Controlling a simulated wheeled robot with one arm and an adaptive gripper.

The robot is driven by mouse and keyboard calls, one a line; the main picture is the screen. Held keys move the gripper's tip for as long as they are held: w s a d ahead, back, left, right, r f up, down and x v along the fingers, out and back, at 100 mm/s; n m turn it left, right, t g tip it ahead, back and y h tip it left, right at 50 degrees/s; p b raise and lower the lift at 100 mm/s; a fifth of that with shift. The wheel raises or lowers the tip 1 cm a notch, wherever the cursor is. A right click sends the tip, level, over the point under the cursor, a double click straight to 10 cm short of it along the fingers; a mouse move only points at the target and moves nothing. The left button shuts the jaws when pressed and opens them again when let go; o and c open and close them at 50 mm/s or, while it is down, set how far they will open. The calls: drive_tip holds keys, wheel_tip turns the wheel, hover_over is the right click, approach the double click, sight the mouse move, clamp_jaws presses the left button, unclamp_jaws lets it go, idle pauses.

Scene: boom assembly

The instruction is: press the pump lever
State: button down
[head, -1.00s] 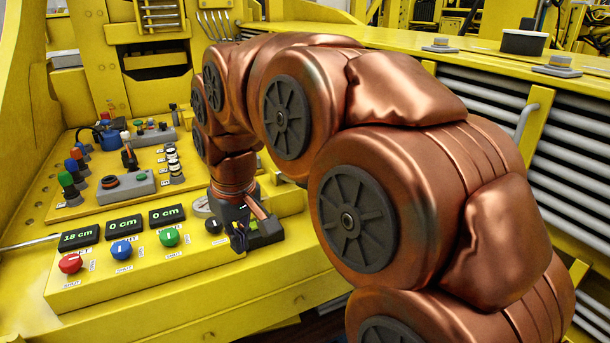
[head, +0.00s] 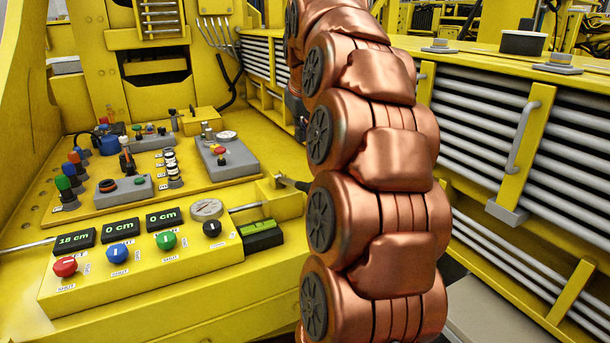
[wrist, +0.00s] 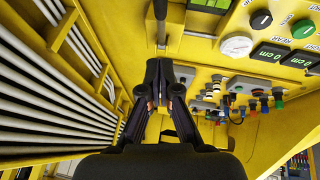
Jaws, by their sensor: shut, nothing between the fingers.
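The pump lever (head: 292,183) appears to be the short dark handle sticking out to the right from a yellow bracket beside the control panel (head: 150,270). Its far end is hidden behind my arm in the head view. In the wrist view the lever (wrist: 160,12) is a thin dark rod at the top middle. My gripper (wrist: 160,66) is shut and empty, its tips pointing toward the lever in the picture. Whether they touch it cannot be told. In the head view my gripper is mostly hidden behind my arm.
The panel carries displays reading 18 cm, 0 cm and 0 cm, coloured knobs and a round gauge (head: 207,209). A grey box with a red button (head: 219,150) stands behind. Grey ribbed pipes (wrist: 45,75) run close along the left in the wrist view.

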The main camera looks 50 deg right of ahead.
drive_tip(key=shift+f, duration=0.1)
drive_tip(key=p, duration=0.3)
hover_over(304, 183)
wheel_tip(304, 183, down, 9)
drive_tip(key=shift+a+f+p, duration=0.4)
drive_tip(key=shift+a+f, duration=0.1)
drive_tip(key=shift+f, duration=0.05)
drive_tip(key=shift+s+d+f+p, duration=0.1)
drive_tip(key=shift+s+f+p, duration=0.1)
drive_tip(key=shift+f, duration=0.4)
drive_tip(key=shift+s+d+f+p, duration=0.1)
drive_tip(key=shift+s+f+p, duration=0.1)
drive_tip(key=shift+f, duration=0.35)
drive_tip(key=shift+f, duration=0.1)
